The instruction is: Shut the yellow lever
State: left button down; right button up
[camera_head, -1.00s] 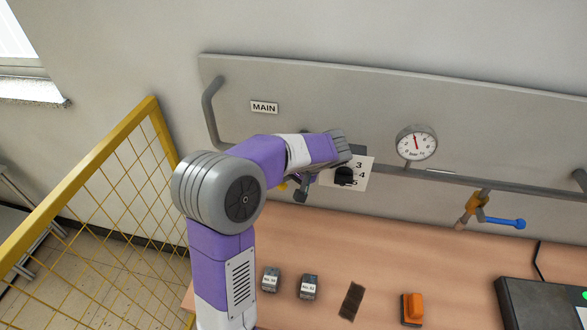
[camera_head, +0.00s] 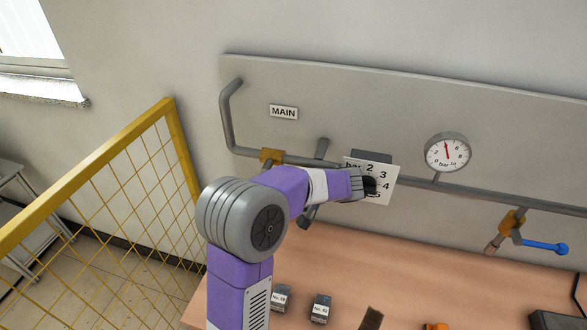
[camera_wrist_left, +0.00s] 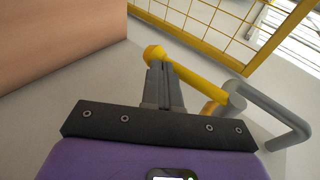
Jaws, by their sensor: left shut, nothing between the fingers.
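The yellow lever (camera_wrist_left: 190,68) shows in the left wrist view as a bar with a round knob at its upper left end. Its other end meets a grey pipe end beside a brass valve body (camera_wrist_left: 211,107). My left gripper (camera_wrist_left: 160,68) is shut and empty, its fingertips overlapping the lever near the knob. I cannot tell whether they touch it. In the head view the brass valve body (camera_head: 271,157) sits on the pipe below the MAIN sign, while my arm hides the lever and fingertips. My right gripper is not in view.
A grey pipe (camera_head: 460,195) with a pressure gauge (camera_head: 448,152) runs along the panel. A white number plate (camera_head: 384,168) is close to my wrist. A blue-handled valve (camera_head: 545,246) is at right. A yellow mesh fence (camera_head: 172,120) stands left, and small blocks (camera_head: 320,308) lie on the table (camera_head: 400,265).

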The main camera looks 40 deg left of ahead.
pick_arm(q)
jog(key=shift+s+a+f, duration=0.2)
jog(key=shift+a, duration=0.1)
dwell(0.4)
jog(key=v, duration=0.7)
jog(key=shift+w+d+r, duration=0.2)
jog(key=shift+d+r, duration=0.05)
jog(key=shift+d, duration=0.05)
jog(key=shift+r+p, duration=0.1)
jog(key=shift+p, duration=0.2)
